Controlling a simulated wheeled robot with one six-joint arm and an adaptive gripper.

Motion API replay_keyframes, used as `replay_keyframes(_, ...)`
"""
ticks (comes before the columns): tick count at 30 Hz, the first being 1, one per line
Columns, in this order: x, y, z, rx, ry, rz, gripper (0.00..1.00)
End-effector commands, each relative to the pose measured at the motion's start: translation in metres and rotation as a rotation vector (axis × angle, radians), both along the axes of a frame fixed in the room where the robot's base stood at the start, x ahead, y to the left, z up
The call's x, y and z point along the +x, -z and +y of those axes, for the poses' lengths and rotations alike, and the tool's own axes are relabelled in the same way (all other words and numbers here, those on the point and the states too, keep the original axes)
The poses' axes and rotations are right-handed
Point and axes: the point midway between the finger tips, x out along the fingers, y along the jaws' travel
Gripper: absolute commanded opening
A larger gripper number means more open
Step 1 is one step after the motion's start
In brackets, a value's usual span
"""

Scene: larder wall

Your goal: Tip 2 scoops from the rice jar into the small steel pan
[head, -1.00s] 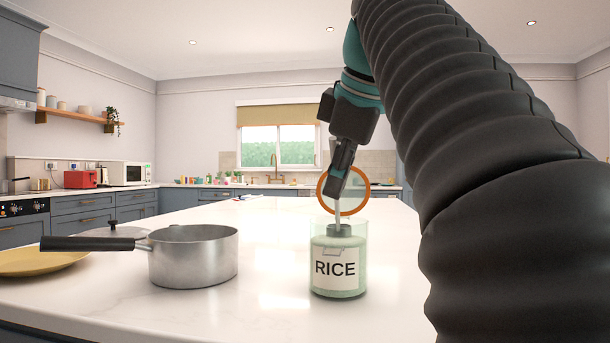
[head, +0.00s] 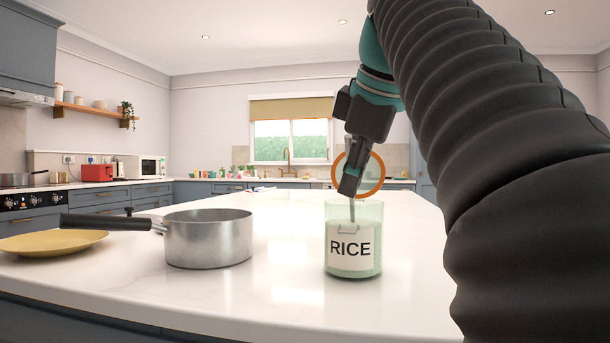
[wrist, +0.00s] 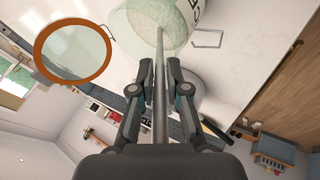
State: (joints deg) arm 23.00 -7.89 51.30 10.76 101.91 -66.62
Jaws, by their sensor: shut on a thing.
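The glass rice jar (head: 353,262), labelled RICE, stands upright on the counter, open and filled with pale rice. It also shows at the top of the wrist view (wrist: 160,22). My gripper (head: 349,187) is above the jar's mouth, its fingers shut on the scoop's straight metal handle (wrist: 160,75). The handle (head: 351,211) runs down into the jar. The scoop's bowl is not visible and seems to be in the rice. The small steel pan (head: 208,242) stands to the left of the jar, its black handle pointing left. Its inside is hardly visible.
The jar's round orange-rimmed lid (head: 375,172) is up behind the gripper. A yellow plate (head: 50,243) lies at the left, and a knobbed pan lid (head: 127,222) lies behind the pan handle. The white counter (head: 285,290) between pan and jar is clear.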

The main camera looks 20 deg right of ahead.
Motion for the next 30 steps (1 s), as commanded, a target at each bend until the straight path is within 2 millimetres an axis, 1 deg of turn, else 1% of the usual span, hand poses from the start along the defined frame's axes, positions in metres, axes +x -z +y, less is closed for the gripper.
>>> replay_keyframes(11, 0.0, -0.002, 0.0, 0.0, 0.0, 0.0, 0.0)
replay_keyframes(30, 0.0, -0.032, 0.0, 0.0, 0.0, 0.0, 0.0)
